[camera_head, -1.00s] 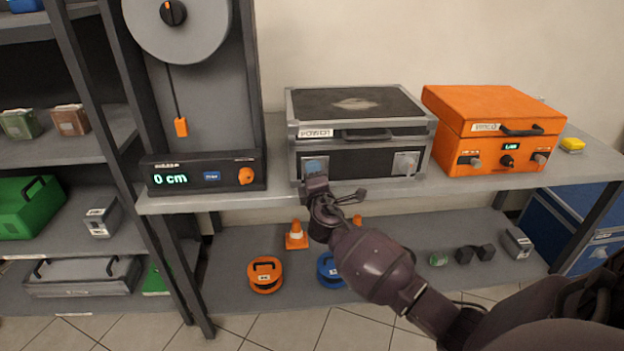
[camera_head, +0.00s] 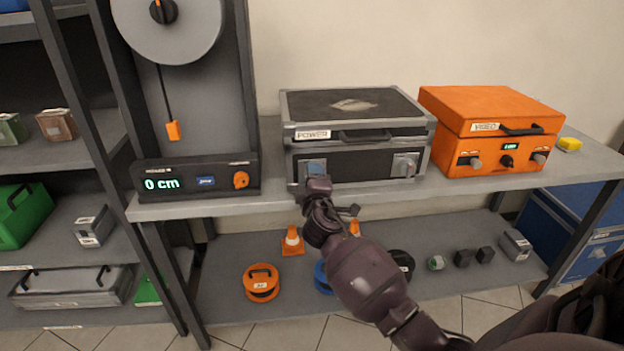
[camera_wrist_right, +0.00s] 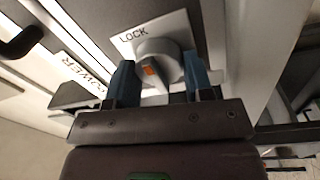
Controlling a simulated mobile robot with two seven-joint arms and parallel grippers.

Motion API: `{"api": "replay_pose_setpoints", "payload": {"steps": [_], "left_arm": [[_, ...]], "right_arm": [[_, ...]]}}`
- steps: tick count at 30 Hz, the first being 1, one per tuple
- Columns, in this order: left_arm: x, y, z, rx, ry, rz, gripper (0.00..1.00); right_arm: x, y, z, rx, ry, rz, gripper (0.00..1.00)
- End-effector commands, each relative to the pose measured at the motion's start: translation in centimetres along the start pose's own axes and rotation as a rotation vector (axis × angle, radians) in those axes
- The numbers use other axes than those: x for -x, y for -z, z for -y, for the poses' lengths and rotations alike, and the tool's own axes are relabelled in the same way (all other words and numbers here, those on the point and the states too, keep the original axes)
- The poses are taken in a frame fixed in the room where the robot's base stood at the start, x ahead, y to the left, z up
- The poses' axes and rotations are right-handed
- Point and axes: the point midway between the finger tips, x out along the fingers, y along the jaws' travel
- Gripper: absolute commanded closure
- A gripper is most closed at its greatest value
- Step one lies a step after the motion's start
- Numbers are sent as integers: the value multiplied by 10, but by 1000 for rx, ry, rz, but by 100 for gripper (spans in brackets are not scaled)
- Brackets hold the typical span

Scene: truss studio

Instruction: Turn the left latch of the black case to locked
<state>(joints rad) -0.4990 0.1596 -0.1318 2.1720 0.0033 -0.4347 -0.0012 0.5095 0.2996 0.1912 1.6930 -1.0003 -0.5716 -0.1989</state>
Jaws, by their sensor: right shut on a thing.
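The black case (camera_head: 355,163), with grey metal edges and a POWER label, stands closed on the bench. My right gripper (camera_head: 316,172) is at the left end of its front and mostly hides the left latch there. In the right wrist view, my right gripper (camera_wrist_right: 160,75) has its two blue fingers on either side of the left latch (camera_wrist_right: 172,62), shut on it. The latch is a round grey knob with an orange mark, on a pale plate (camera_wrist_right: 128,36) reading LOCK. The right latch (camera_head: 404,165) of the case is uncovered. My left gripper is not in view.
An orange case (camera_head: 492,131) stands to the right on the bench (camera_head: 235,207). A black box (camera_head: 197,176) reading 0 cm stands to the left. The lower shelf holds an orange reel (camera_head: 261,284), small cones and dark weights. A loaded rack stands at far left.

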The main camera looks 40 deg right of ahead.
Motion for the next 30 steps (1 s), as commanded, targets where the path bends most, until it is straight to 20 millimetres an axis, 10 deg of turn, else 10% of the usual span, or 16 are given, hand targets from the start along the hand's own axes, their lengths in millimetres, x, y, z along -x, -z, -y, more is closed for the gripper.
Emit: {"api": "replay_pose_setpoints", "payload": {"steps": [5,6,11,22,30], "left_arm": [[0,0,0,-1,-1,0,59],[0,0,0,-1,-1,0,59],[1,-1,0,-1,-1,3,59],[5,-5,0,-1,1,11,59],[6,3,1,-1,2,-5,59]], "right_arm": [[0,1,1,-3,2,-1,76],[0,1,1,-3,2,-2,51],[0,0,0,-2,1,-1,27],[6,0,0,-1,1,-1,27],[48,1,-1,-4,1,-1,27]]}}
